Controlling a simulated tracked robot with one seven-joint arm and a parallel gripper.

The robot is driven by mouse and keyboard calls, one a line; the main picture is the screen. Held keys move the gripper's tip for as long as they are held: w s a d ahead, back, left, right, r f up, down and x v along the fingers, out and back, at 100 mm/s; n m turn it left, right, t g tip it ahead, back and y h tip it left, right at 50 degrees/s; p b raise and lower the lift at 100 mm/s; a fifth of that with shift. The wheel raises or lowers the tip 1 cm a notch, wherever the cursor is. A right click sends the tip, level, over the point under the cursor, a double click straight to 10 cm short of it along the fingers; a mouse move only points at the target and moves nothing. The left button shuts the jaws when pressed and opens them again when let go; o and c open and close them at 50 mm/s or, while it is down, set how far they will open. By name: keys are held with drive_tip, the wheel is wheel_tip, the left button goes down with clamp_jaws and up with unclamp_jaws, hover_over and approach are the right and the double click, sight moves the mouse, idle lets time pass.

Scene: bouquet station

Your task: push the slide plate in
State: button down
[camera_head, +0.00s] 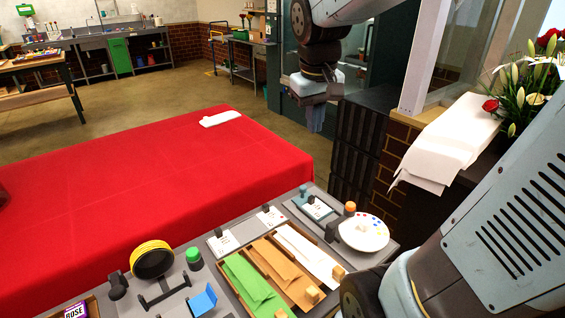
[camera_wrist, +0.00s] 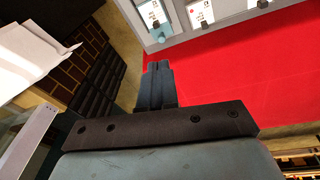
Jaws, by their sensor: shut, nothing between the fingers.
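My gripper (camera_head: 316,118) hangs in the upper middle of the head view, fingers down and together, with nothing between them. It is well above and behind the grey station board (camera_head: 210,275) and touches nothing there. In the wrist view its shut fingers (camera_wrist: 157,82) point toward the red cloth. On the board's far right part is a small flat plate with a white card (camera_head: 317,208), with a blue-grey post at its back. Two more white cards (camera_head: 222,242) (camera_head: 270,216) sit by dark knobs. I cannot tell for certain which piece is the slide plate.
Wooden trays hold green, orange and white sheets (camera_head: 308,254). A paint palette (camera_head: 363,232), a green button (camera_head: 193,257) and a yellow ring spool (camera_head: 152,259) stand nearby. A red-covered table (camera_head: 130,190) lies behind the board. White paper (camera_head: 450,143) and flowers (camera_head: 530,85) are at right.

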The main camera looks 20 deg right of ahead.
drive_tip(key=w+f+n+g, duration=0.1)
drive_tip(key=w+f+g, duration=0.1)
drive_tip(key=w+f, duration=0.2)
drive_tip(key=w+f+n+g, duration=0.1)
drive_tip(key=w+f+g, duration=0.1)
drive_tip(key=w+f, duration=0.3)
drive_tip(key=w+f+g, duration=0.2)
drive_tip(key=w+f, duration=0.3)
drive_tip(key=w, duration=0.2)
drive_tip(key=shift+w+a+f+n+h, duration=0.25)
drive_tip(key=shift+w+a+n+h, duration=0.05)
drive_tip(key=shift+a+n+h, duration=0.1)
drive_tip(key=shift+x, duration=5.1)
drive_tip(key=shift+w+a, duration=0.1)
